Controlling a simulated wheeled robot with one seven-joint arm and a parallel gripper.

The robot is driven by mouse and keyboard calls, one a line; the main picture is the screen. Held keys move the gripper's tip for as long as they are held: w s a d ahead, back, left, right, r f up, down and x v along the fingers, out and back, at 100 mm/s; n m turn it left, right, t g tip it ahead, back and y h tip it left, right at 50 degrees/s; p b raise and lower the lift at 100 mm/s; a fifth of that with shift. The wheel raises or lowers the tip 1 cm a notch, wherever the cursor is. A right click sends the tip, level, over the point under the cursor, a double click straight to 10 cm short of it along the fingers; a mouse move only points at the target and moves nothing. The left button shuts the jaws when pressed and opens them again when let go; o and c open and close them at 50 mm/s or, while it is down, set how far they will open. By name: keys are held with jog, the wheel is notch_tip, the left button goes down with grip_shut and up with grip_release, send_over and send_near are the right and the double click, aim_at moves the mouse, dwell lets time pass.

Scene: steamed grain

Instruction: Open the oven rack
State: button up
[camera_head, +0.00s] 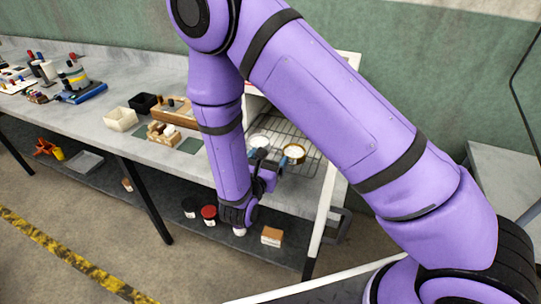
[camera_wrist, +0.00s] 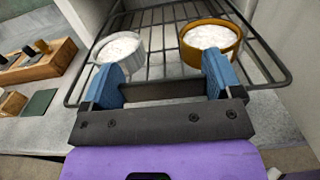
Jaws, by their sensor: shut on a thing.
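The oven rack (camera_head: 313,140) is a dark wire grid, and its bars fill the upper part of the wrist view (camera_wrist: 158,62). A white bowl (camera_wrist: 120,50) and a brown bowl (camera_wrist: 209,41), both with white contents, stand on it. They also show in the head view as a white bowl (camera_head: 259,141) and a brown-rimmed bowl (camera_head: 294,153). My gripper (camera_wrist: 162,80) is at the rack's front edge. Its blue fingers are well apart, with a dark bar of the rack's front between them. In the head view my gripper (camera_head: 265,168) is partly hidden by my arm.
The grey table (camera_head: 85,110) runs left of the rack. On it are a wooden block tray (camera_head: 175,113), a black container (camera_head: 144,103) and a white container (camera_head: 120,119). A lower shelf holds a red-lidded jar (camera_head: 209,213) and a small box (camera_head: 271,236).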

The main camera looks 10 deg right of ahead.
jog(key=o, duration=1.1)
jog(key=v, duration=1)
jog(key=shift+s+a, duration=0.2)
jog(key=shift+s, duration=0.1)
